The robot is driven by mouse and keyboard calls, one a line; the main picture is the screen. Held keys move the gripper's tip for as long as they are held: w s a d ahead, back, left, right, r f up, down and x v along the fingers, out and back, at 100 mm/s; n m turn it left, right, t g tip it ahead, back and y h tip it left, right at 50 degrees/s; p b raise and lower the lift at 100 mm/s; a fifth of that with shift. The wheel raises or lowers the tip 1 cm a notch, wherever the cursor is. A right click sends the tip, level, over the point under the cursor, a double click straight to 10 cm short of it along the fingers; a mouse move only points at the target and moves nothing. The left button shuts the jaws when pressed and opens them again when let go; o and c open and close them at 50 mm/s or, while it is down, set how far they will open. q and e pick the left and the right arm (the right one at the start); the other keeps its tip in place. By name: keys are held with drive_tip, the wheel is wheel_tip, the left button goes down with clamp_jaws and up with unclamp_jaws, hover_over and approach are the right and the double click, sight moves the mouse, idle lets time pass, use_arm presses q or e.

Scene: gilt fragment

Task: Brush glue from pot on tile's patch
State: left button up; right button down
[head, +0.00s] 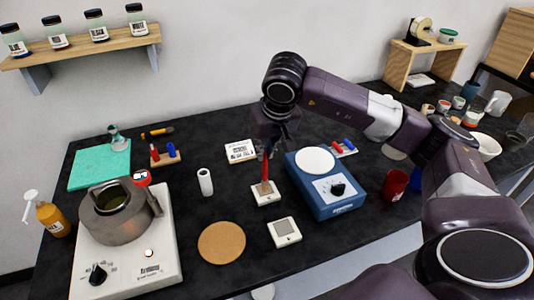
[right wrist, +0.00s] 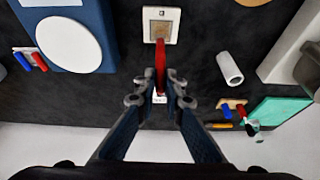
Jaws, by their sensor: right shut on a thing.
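My right gripper (head: 268,145) points down and is shut on a red-handled brush (head: 265,170). The brush is upright, with its lower end at the tan patch of a small white tile (head: 268,198); I cannot tell whether the bristles touch it. In the right wrist view the red brush (right wrist: 160,62) runs from between the fingers (right wrist: 160,98) toward the tile (right wrist: 152,37). The grey metal pot (head: 116,228), with a dark opening, sits on a white hot plate (head: 152,272) at the left. My left gripper is not in view.
A blue device (head: 338,206) with a white disc stands just right of the tile. A second tile (head: 284,232), a cork disc (head: 221,243) and a white roll (head: 205,182) lie nearby. A red cup (head: 395,184) stands at the right.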

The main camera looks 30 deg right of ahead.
drive_tip(key=shift+s+a+b, duration=0.2)
drive_tip(key=shift+s+b, duration=0.15)
drive_tip(key=shift+s, duration=0.25)
drive_tip(key=shift+b, duration=0.3)
drive_tip(key=shift+w+d+f+b, duration=0.1)
drive_tip(key=shift+w+b, duration=0.15)
drive_tip(key=shift+w, duration=0.15)
drive_tip(key=shift+w+d+f+b, duration=0.1)
drive_tip(key=shift+w+b, duration=0.1)
drive_tip(key=shift+w, duration=0.15)
drive_tip(key=shift+s+a, duration=0.2)
drive_tip(key=shift+s, duration=0.6)
idle(1.4)
drive_tip(key=shift+r, duration=0.15)
